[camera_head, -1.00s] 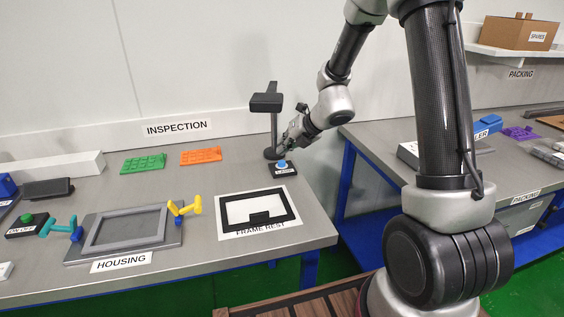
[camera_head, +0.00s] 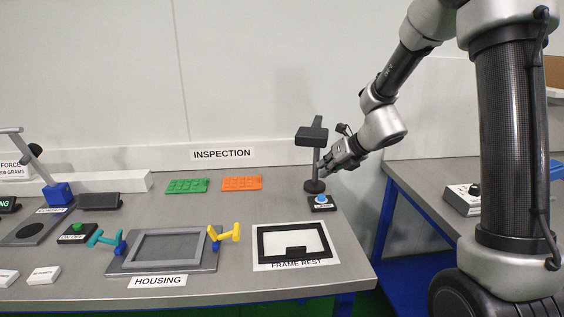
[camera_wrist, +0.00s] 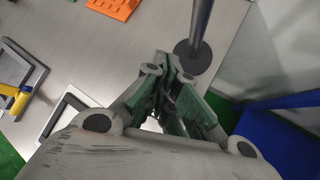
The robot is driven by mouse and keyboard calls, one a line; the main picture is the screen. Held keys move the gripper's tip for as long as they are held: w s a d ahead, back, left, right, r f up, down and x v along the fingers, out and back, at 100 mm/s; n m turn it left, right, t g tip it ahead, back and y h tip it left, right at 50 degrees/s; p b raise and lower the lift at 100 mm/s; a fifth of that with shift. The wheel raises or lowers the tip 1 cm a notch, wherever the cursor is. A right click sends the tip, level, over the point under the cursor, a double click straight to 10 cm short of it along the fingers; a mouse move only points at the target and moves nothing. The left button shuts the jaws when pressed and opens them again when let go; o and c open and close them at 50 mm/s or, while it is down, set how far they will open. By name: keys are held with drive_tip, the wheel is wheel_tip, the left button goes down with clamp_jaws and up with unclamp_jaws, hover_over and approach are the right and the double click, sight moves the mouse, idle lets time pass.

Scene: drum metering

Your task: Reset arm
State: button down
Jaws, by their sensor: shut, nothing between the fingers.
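My gripper (camera_head: 326,164) is at the back right of the inspection table, just beside the dark post of the inspection stand (camera_head: 312,136). In the wrist view my gripper (camera_wrist: 174,62) has its green-padded fingers close together with nothing between them. The stand's round base (camera_wrist: 193,57) shows just past the fingertips. A small black box with a blue button (camera_head: 321,201) sits in front of the stand, below my gripper. I cannot tell whether the fingers touch the post.
The grey housing frame (camera_head: 120,262) with teal and yellow clamps is left of the black frame on the frame rest (camera_head: 262,245). Green (camera_head: 187,186) and orange (camera_head: 242,183) pieces lie behind. A weighing stand (camera_head: 60,193) is far left. A gap separates the packing table (camera_head: 425,185).

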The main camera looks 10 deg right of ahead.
drive_tip(key=s+d+n+g, duration=0.3)
drive_tip(key=s+n+g, duration=0.2)
drive_tip(key=s+n, duration=1.2)
drive_tip(key=s+d+r+n+t+h, duration=0.1)
drive_tip(key=s+d+r+n+h, duration=0.1)
drive_tip(key=s+d+r+n, duration=0.3)
drive_tip(key=s+d+r+n+t+h, duration=0.1)
drive_tip(key=s+d+r+n+h, duration=0.2)
drive_tip(key=s+d+r+n, duration=0.3)
drive_tip(key=s+r+n, duration=0.1)
drive_tip(key=s+n, duration=0.4)
drive_tip(key=s, duration=0.1)
drive_tip(key=shift+d+r+n+h, duration=0.25)
drive_tip(key=shift+r+n+h, duration=0.05)
drive_tip(key=shift+r+n, duration=0.1)
drive_tip(key=shift+w, duration=0.1)
